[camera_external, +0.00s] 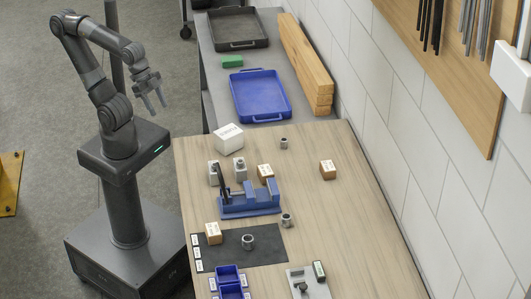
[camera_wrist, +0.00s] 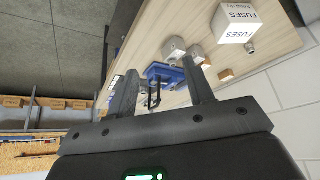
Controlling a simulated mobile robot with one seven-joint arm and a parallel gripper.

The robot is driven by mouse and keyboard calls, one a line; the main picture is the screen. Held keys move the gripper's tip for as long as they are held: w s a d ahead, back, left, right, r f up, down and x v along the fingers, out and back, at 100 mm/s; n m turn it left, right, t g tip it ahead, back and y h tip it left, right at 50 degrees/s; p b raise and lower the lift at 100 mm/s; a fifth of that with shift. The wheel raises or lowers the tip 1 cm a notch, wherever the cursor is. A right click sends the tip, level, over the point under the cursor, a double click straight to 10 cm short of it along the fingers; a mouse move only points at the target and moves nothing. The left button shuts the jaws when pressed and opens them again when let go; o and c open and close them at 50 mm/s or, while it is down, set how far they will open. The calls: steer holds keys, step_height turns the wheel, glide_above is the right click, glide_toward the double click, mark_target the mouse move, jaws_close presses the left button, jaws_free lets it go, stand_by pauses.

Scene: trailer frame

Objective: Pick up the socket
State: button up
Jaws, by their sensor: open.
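Several small grey metal cylindrical pieces stand on the wooden table. One (camera_external: 284,143) is at the far end right of the white box, one (camera_external: 287,220) is right of the blue vise, and a wider ring (camera_external: 248,242) is on the dark mat. I cannot tell which is the socket. In the wrist view a small metal piece (camera_wrist: 251,47) shows beside the white box. My gripper (camera_external: 154,99) is raised left of the table, apart from all of these. Its fingers (camera_wrist: 159,66) are open with nothing between them.
A blue vise (camera_external: 250,202) stands mid-table near small cartons and metal blocks. A white box marked FUSES (camera_external: 229,139) is at the far left corner. A blue tray (camera_external: 261,96) and wooden beams (camera_external: 304,62) lie on the grey bench beyond. The table's right side is mostly clear, beside a wall.

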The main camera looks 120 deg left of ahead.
steer(key=shift+o, duration=0.7)
steer(key=shift+w, duration=0.1)
steer(key=w+r, duration=0.5)
steer(key=w, duration=0.9)
steer(key=m+g, duration=0.1)
steer(key=m, duration=0.1)
glide_above(286, 216)
steer(key=s, duration=0.4)
step_height(286, 216, down, 15)
steer(key=shift+h, duration=0.4)
steer(key=x, duration=1.1)
steer(key=shift+s+a+f, duration=0.15)
steer(key=shift+a+f, duration=0.05)
steer(key=shift+a, duration=0.2)
steer(key=c, duration=1)
steer(key=shift+c, duration=0.6)
